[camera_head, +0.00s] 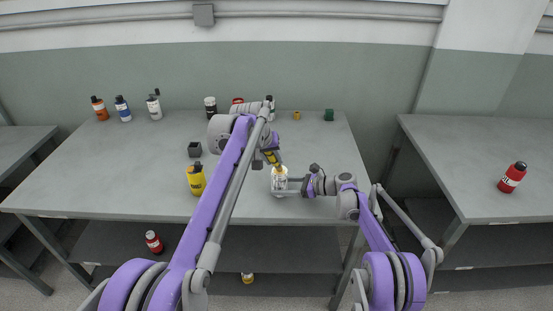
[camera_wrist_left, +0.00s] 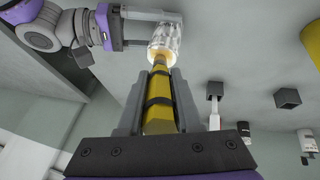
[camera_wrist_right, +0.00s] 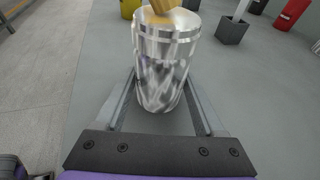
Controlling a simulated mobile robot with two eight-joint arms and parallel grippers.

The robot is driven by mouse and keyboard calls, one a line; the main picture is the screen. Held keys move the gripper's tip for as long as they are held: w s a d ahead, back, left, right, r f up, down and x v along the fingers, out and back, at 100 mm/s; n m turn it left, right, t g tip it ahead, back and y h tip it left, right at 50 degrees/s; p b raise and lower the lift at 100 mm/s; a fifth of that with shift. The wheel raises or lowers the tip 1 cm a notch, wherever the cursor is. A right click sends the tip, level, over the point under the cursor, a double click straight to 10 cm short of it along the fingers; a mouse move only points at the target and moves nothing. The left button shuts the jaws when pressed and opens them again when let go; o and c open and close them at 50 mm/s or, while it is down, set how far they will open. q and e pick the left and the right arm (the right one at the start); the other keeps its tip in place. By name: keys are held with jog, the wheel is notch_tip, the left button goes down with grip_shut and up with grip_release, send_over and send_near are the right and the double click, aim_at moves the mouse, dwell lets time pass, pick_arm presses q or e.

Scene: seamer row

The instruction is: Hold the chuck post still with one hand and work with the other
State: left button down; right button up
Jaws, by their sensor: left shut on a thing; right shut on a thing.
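The chuck post is a shiny silver cylinder (camera_head: 279,183) standing near the front edge of the middle table. My right gripper (camera_head: 289,186) is shut on it from the side; the right wrist view shows the post (camera_wrist_right: 164,75) between the fingers. My left gripper (camera_head: 268,150) is above the post, shut on a yellow tool with black bands (camera_wrist_left: 158,112). The tool points down at the post's top (camera_wrist_left: 165,45). Its yellow end also shows at the post's top in the right wrist view (camera_wrist_right: 168,14). Whether it is inside or only touching, I cannot tell.
A yellow bottle (camera_head: 196,179) and a dark box (camera_head: 194,150) stand left of my left arm. Several bottles line the back, including an orange one (camera_head: 99,108). A green block (camera_head: 329,115) is at back right. A red bottle (camera_head: 512,177) is on the right table.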

pick_arm(q)
jog(key=shift+w+a+f, duration=0.1)
jog(key=shift+a, duration=0.65)
jog(key=shift+w+d, duration=0.35)
jog(key=shift+d, duration=0.55)
jog(key=shift+w+d, duration=0.35)
jog(key=shift+d, duration=0.5)
jog(key=shift+s+a, duration=0.35)
jog(key=shift+a, duration=0.5)
dwell(2.0)
jog(key=shift+r, duration=0.2)
